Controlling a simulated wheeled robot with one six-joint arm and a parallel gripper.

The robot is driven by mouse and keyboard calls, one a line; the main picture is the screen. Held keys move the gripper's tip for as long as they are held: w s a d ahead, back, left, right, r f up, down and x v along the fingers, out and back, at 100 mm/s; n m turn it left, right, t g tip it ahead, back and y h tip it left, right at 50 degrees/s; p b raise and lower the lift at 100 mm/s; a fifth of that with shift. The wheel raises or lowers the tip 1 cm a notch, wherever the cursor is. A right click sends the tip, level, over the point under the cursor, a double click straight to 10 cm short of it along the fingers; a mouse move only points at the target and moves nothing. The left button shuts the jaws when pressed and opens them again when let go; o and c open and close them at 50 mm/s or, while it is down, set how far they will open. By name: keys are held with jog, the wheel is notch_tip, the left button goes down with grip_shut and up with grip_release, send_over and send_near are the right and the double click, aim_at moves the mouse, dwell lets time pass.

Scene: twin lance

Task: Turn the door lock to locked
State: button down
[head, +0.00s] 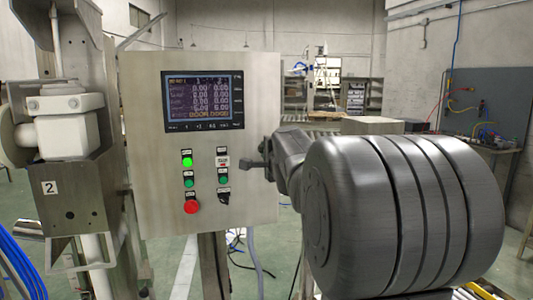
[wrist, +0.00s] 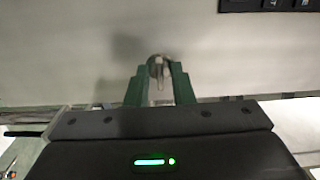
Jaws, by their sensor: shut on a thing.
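The door lock (wrist: 157,62) shows in the wrist view as a small round metal piece on a pale panel, with a narrow turning part pointing down. My gripper (wrist: 160,80) has its two green fingers on either side of that part and is shut on it. In the head view my gripper (head: 253,163) reaches the right side of the metal control panel (head: 150,150). The lock itself cannot be made out there, and I cannot read any locked or unlocked mark.
The panel carries a screen (head: 203,101), green buttons and a red button (head: 191,207) left of my gripper. A black labelled edge (wrist: 270,4) is at the wrist view's top right. A metal machine frame (head: 70,130) stands left. A cardboard-coloured box (head: 372,125) is behind my arm.

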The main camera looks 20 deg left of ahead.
jog(key=c, duration=1.6)
grip_release()
jog(key=shift+s, duration=0.1)
jog(key=v, duration=1.3)
jog(key=shift+s+d+b, duration=0.2)
jog(key=shift+d+b, duration=0.1)
jog(key=shift+b, duration=0.05)
jog(key=shift+w, duration=0.1)
jog(key=x, duration=1.3)
jog(key=shift+w+a+p, duration=0.2)
jog(key=shift+a+p, duration=0.1)
jog(key=shift+p, duration=0.1)
